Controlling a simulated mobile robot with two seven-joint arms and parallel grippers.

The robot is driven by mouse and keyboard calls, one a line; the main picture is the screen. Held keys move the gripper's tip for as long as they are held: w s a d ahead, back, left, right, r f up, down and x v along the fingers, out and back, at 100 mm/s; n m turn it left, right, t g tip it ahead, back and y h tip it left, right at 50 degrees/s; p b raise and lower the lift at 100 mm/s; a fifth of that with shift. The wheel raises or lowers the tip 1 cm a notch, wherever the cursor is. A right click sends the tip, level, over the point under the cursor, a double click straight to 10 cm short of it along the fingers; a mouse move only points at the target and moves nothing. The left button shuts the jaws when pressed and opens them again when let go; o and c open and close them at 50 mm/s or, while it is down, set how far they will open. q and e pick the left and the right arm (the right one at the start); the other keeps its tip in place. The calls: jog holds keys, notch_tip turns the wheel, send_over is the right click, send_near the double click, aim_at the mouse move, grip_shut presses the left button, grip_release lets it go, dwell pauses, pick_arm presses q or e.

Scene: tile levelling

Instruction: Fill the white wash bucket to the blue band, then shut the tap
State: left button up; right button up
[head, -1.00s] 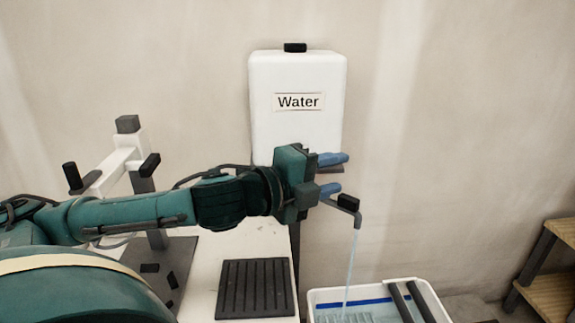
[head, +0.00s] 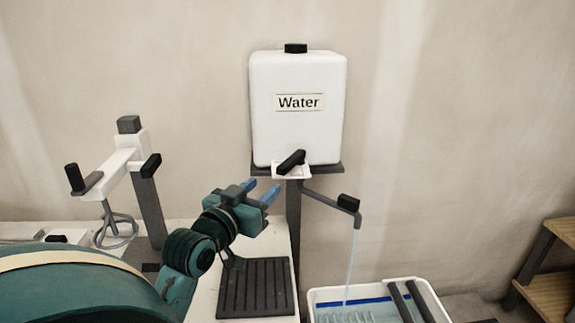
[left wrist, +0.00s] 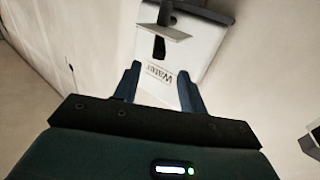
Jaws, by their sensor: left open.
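The white wash bucket (head: 322,296) is at the bottom right of the head view, with a blue band (head: 368,301) inside its wall. A thin stream of water (head: 351,262) runs from the grey spout (head: 357,219) into it. Water shows below the band; its exact level is hard to read. The tap's black lever (head: 291,162) sits tilted on a white plate under the white water tank (head: 297,125). My left gripper (head: 261,190) is open and empty, left of and below the lever, apart from it. The left wrist view shows its open fingers (left wrist: 158,72) facing the tank (left wrist: 200,42). My right gripper is out of view.
A black ribbed mat (head: 254,287) lies on the white worktop under my left gripper. A white and grey stand (head: 128,165) with black handles stands at the left. Two dark bars (head: 412,298) lie across the bucket. A wooden shelf (head: 552,290) is at the right.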

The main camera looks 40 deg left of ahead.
aim_at(288, 162)
pick_arm(q)
jog(key=p+x, duration=0.1)
jog(key=x, duration=1.1)
jog(key=shift+p, duration=0.3)
jog(key=shift+c, duration=0.5)
grip_shut()
